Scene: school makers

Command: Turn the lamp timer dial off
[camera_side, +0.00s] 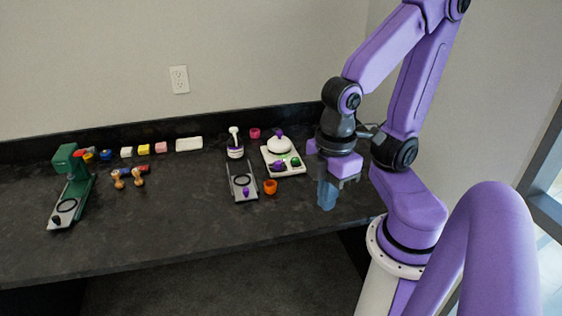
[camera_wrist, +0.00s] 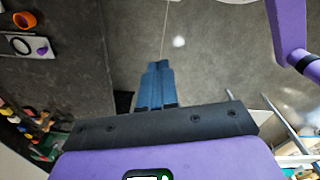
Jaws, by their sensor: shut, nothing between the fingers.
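A white square unit (camera_side: 270,163) stands on the dark counter right of centre in the side view. It carries a white dome with a purple knob (camera_side: 279,133), a dark purple knob (camera_side: 278,166) and a green knob (camera_side: 295,162). A grey plate (camera_side: 237,195) left of it has a dark ring and a small purple piece; it also shows in the wrist view (camera_wrist: 28,40). I cannot tell which piece is the lamp timer dial or its setting. My gripper (camera_side: 327,203) points down, shut and empty, right of the white unit and apart from it. Its blue fingertips meet in the wrist view (camera_wrist: 159,66).
An orange cup (camera_side: 270,187) stands between the grey plate and my gripper. A white and purple bottle-like item (camera_side: 235,148) and a pink cup (camera_side: 254,133) are behind. A green stand (camera_side: 75,190), wooden pieces (camera_side: 118,180) and coloured blocks (camera_side: 144,150) are left. The front counter middle is clear.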

